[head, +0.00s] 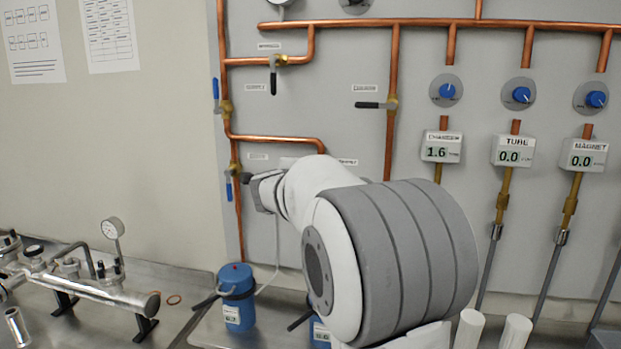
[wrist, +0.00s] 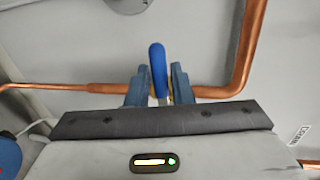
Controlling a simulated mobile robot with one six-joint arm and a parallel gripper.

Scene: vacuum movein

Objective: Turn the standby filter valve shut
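A valve with a blue lever (head: 229,187) and brass body sits on the left vertical copper pipe, its lever hanging down along the pipe. My gripper (head: 246,178) is right at this valve from the right, partly hidden by my arm. In the wrist view a blue lever (wrist: 158,70) stands between the two fingers of my gripper (wrist: 158,85), with narrow gaps seeming to show on either side. The fingers look open around it. A second blue lever (head: 216,88) is higher on the same pipe. The labels near these valves are too small to read, so I cannot confirm which is the standby filter valve.
Black-lever valves (head: 273,80) (head: 375,105) are on the panel above and right. Blue knobs (head: 447,91) and gauges line the right. A blue canister (head: 237,297) stands on the bench below; a metal manifold (head: 85,285) lies left. A copper pipe (wrist: 70,88) crosses behind the fingers.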

